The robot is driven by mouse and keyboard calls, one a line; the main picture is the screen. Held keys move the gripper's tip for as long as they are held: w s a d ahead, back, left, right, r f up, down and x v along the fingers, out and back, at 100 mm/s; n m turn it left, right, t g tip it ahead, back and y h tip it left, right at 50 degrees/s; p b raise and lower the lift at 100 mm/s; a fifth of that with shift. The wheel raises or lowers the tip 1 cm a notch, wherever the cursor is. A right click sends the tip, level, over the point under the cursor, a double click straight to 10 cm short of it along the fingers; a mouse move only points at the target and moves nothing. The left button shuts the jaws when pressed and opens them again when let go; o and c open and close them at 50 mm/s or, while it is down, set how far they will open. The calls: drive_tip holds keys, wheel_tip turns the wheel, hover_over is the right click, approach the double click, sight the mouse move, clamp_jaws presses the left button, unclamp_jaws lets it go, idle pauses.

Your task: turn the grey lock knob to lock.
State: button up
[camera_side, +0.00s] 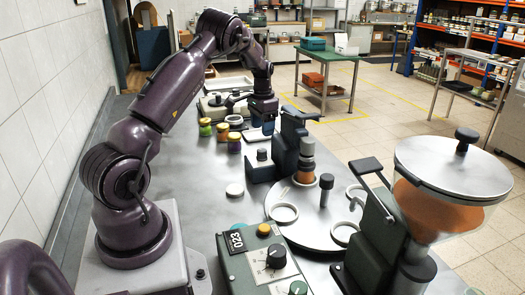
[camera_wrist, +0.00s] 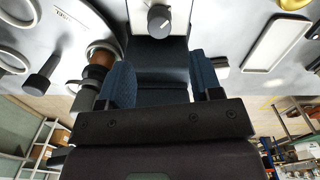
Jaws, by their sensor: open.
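The grey lock knob (camera_wrist: 160,20) shows at the top centre of the wrist view, on a pale plate, with a light pointer mark on its face. In the side view the knob (camera_side: 262,154) stands on a dark bracket left of the turntable. My gripper (camera_side: 264,127) is behind and above it in the side view, apart from it. In the wrist view my gripper (camera_wrist: 162,80) has its two blue-padded fingers spread, with the knob beyond their tips. Nothing is held. I cannot read any lock marking by the knob.
A turntable (camera_side: 300,236) with white rings and a dark post is to the right. An orange jar (camera_side: 306,167) stands close by the knob's bracket. Several small jars (camera_side: 234,141) stand to the left. A control box (camera_side: 262,262) and a hopper (camera_side: 430,205) are in front.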

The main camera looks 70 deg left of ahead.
sight(262, 150)
wheel_tip(262, 150, down, 9)
drive_tip(key=shift+r, duration=0.15)
drive_tip(key=c, duration=0.9)
